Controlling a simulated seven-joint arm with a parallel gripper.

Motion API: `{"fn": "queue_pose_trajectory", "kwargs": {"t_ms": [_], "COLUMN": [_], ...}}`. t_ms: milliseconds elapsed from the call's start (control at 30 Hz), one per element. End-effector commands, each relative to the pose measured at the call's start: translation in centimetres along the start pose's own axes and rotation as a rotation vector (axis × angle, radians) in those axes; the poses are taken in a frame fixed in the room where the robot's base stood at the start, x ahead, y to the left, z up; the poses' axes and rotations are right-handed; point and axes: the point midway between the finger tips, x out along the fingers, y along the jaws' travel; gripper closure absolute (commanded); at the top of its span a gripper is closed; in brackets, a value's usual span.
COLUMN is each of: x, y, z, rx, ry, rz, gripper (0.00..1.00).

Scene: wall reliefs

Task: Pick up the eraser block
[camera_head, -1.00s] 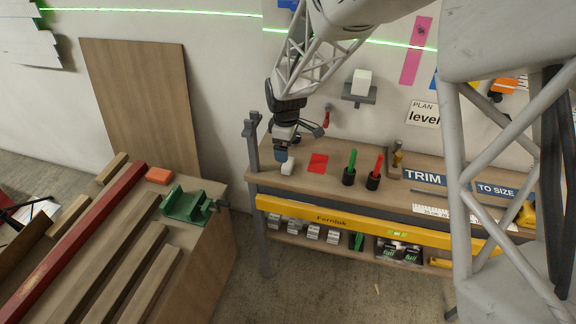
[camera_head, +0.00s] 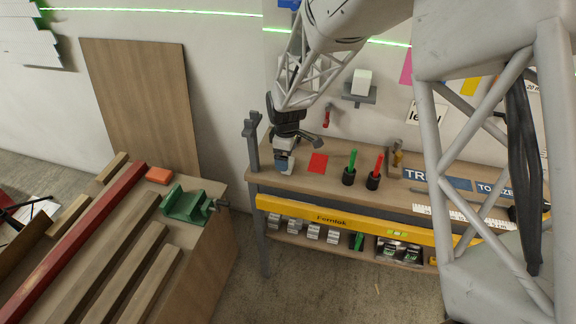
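A small white block (camera_head: 290,168), which looks like the eraser block, sits at the left end of the wooden shelf top (camera_head: 330,183). My gripper (camera_head: 283,166) points down right at it and covers most of it. A blue part of the gripper shows just left of the block's visible white side. The fingertips are too small and hidden to tell whether they are apart or closed on it, or whether they touch it.
A red square (camera_head: 318,163) lies right of the block, then a green marker (camera_head: 351,168) and a red marker (camera_head: 375,172) in black holders. A grey post (camera_head: 252,143) stands close on the left. Another white block (camera_head: 362,81) sits on a wall bracket.

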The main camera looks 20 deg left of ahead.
Motion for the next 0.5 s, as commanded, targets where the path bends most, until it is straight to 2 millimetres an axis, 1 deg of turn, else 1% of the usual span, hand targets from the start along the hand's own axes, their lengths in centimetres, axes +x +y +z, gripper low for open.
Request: {"fn": "queue_pose_trajectory", "kwargs": {"t_ms": [100, 300, 500], "x": [1.4, 3.4, 3.9], "y": [0.0, 0.1, 0.1], "z": [0.0, 0.0, 0.0], "rx": [0.000, 0.000, 0.000], "ry": [-0.001, -0.001, 0.000], "rz": [-0.002, -0.001, -0.001], "gripper": [0.06, 0.06, 0.06]}}
